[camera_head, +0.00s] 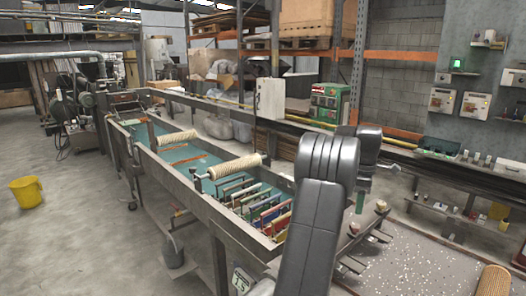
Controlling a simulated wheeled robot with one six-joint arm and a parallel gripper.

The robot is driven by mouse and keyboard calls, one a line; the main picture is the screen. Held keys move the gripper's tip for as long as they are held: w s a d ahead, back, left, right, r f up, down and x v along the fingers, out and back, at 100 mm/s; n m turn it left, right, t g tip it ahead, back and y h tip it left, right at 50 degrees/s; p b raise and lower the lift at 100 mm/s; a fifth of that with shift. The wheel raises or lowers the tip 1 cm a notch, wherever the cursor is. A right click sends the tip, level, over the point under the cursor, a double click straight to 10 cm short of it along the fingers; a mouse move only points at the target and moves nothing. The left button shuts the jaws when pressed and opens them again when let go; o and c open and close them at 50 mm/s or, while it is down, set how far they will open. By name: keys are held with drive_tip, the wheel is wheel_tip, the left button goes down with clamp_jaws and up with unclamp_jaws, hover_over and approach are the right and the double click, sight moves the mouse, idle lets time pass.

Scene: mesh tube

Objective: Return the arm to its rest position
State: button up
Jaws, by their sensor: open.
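My grey arm (312,235) rises from the bottom of the picture, bends at the top and comes down on its far side. My gripper (366,250) shows just right of the arm, partly hidden behind it. Its two dark fingertips are apart, and I see nothing between them. It appears over or beside the left edge of a speckled grey surface (425,268); its exact height above that surface is hard to tell.
A long trough (205,202) with teal lining, rollers and several coloured slats runs along the left of my arm. A brown cylindrical roll (494,281) is at the lower right. A yellow bucket (26,192) stands on the open floor at the left. Shelving is behind.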

sight(355, 225)
wheel_tip(355, 225, down, 8)
drive_tip(key=shift+f+p, duration=0.2)
drive_tip(key=shift+p, duration=0.6)
drive_tip(key=shift+m, duration=0.5)
drive_tip(key=m, duration=0.4)
drive_tip(key=shift+r+m, duration=0.1)
drive_tip(key=shift+m, duration=0.2)
drive_tip(key=m, duration=1)
drive_tip(key=shift+m, duration=2.7)
drive_tip(key=shift+r, duration=0.1)
